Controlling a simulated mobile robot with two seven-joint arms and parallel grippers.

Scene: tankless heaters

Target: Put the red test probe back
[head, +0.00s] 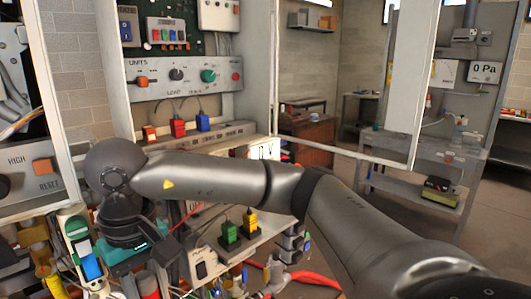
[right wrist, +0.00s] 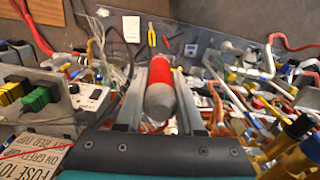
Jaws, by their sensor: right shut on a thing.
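The red test probe (right wrist: 160,92), a red cylinder with a rounded grey end, lies between the two grey fingers of my right gripper (right wrist: 164,78) in the right wrist view. The gripper is shut on it. In the head view my right arm reaches across to the left, and the right gripper (head: 172,256) points down over the cluttered bench. The probe cannot be made out there, hidden behind the hand. A thin red lead (head: 187,214) runs beside the hand; a red lead also shows in the right wrist view (right wrist: 36,147). My left gripper is in neither view.
Green and yellow plugs (head: 230,234) stand in a block right of the hand. A panel with knobs (head: 182,74) and red and blue plugs (head: 203,121) is behind my arm. Loose tools and cables crowd the bench. Open floor lies right, before a grey shelf (head: 415,190).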

